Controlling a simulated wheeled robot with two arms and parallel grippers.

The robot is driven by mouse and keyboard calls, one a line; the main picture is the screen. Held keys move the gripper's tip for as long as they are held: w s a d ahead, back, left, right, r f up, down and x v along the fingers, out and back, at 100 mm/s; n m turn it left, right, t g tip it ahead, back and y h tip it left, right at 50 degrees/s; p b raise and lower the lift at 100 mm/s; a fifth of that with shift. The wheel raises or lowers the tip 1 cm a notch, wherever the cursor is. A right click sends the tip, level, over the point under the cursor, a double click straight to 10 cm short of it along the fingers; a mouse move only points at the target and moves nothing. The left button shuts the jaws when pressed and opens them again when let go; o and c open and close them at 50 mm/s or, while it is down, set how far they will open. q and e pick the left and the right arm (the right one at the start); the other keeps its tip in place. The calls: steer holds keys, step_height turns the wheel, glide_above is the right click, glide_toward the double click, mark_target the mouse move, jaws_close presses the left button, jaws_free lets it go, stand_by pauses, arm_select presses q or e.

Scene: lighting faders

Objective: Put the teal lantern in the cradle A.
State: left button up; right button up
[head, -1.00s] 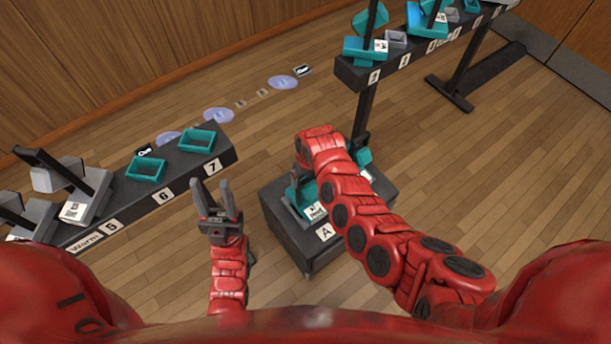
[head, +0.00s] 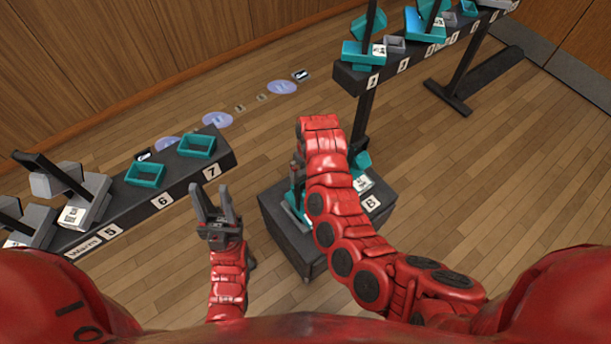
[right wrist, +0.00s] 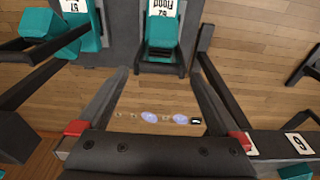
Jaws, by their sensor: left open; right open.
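A teal lantern with a white label (right wrist: 161,42) sits on the dark stand (head: 300,248), at the top of the right wrist view, beyond my open fingertips. In the head view my right arm hides most of it; a teal edge (head: 290,196) shows beside the arm. A second teal lantern (head: 361,161) is on the stand's B side; its label is partly in view. Label A and its cradle are hidden behind my right arm. My right gripper (right wrist: 160,73) is open and empty over the stand. My left gripper (head: 211,205) is open and empty, left of the stand.
A low rail (head: 190,187) at left carries empty teal trays (head: 197,145) at 6 and 7 and grey lanterns (head: 82,205). A high rail (head: 345,80) at upper right carries several teal lanterns.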

steer(key=shift+s+d+r, duration=0.1)
steer(key=shift+r, duration=0.95)
steer(key=shift+s+d+r, duration=0.1)
steer(key=shift+r, duration=0.9)
